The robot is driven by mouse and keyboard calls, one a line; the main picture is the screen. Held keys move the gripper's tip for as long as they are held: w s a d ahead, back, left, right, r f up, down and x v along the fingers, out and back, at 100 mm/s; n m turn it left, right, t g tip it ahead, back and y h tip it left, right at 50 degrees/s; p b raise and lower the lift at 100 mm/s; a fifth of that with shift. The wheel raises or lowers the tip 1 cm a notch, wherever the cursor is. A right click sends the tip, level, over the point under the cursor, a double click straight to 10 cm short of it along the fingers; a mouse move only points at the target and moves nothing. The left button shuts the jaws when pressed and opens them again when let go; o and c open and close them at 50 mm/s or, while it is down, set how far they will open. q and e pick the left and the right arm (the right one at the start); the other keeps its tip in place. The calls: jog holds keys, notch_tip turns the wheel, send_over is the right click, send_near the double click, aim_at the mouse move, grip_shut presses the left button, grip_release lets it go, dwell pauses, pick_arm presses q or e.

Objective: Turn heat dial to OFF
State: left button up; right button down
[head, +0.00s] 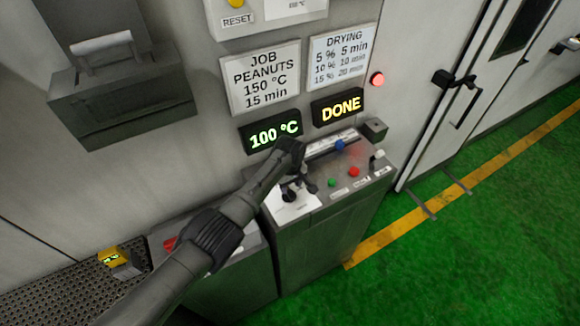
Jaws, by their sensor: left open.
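My left gripper (298,190) reaches over the control console (335,215) from the lower left. It is open, with its dark fingers pointing down at a white dial plate (293,208) on the console's left part. The heat dial is mostly hidden by the fingers and wrist, so its setting cannot be read. I cannot tell whether the fingers touch it. A green display (270,136) above reads 100 °C, and an amber display (338,107) reads DONE. My right gripper is not in view.
Right of the gripper, the console carries a green button (332,183), a red button (353,172) and a blue knob (340,145). A job sign (263,78) reads peanuts, 150 °C, 15 min. A yellow object (113,257) sits on the perforated tray at lower left. Green floor lies right.

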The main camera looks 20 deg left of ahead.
aim_at(290, 192)
pick_arm(q)
notch_tip(290, 192, up, 9)
dwell(0.4)
dwell(0.5)
